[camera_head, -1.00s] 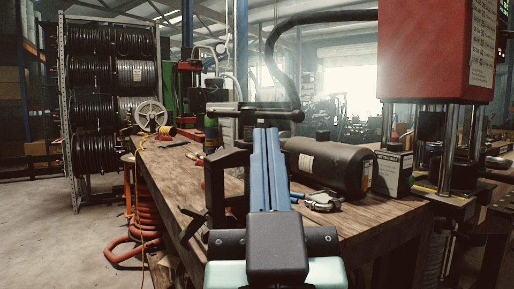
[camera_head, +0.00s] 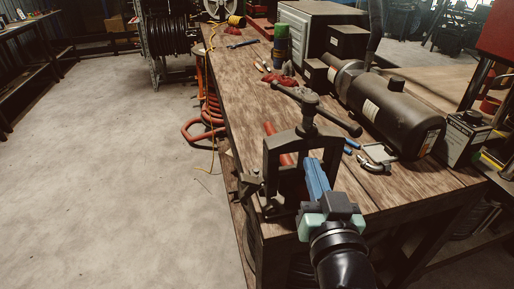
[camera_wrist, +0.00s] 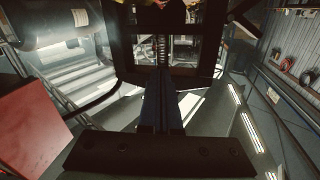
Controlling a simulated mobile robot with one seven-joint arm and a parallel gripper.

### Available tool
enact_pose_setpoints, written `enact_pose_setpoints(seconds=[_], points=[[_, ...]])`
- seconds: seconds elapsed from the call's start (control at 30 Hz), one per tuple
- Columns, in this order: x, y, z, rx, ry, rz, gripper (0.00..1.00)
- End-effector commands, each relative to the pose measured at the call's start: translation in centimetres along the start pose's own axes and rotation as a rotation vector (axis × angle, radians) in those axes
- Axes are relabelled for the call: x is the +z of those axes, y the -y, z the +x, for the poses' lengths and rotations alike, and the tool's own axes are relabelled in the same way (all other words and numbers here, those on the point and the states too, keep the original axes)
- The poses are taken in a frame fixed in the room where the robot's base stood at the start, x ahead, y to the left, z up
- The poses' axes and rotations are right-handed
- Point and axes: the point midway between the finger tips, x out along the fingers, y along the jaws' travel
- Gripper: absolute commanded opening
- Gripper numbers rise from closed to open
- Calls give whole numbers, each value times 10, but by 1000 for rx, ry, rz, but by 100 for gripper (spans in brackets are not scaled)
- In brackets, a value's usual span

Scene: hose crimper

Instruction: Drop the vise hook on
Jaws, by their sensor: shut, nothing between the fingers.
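The black vise (camera_head: 272,160) stands upright at the near left corner of the wooden bench, with a screw and a long cross handle (camera_head: 335,119) on top. A dark, hook-like piece (camera_head: 250,187) juts out at the left foot of its frame; I cannot tell for certain that it is the hook or whether it is latched. My gripper (camera_head: 312,164) has its blue fingers shut and empty, just right of and in front of the vise frame. In the wrist view the shut fingers (camera_wrist: 160,80) point at the dark frame (camera_wrist: 120,45); any contact is unclear.
A black cylinder (camera_head: 390,112) lies on the bench (camera_head: 235,95) right of the vise, with a metal fitting (camera_head: 378,157) near it. Grey boxes (camera_head: 315,30) stand farther back. A red hose (camera_head: 205,125) hangs at the left edge. The floor at left is clear.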

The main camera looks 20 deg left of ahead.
Motion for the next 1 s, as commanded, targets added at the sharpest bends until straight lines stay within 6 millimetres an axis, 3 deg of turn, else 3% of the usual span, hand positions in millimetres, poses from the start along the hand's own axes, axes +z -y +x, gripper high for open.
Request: enact_pose_setpoints(seconds=[0.03,0.37,1.0], points=[[-6,2,-1,-11,26,19,0],[8,19,-16,-104,162,144,0],[14,60,-72,-240,302,401,0]])
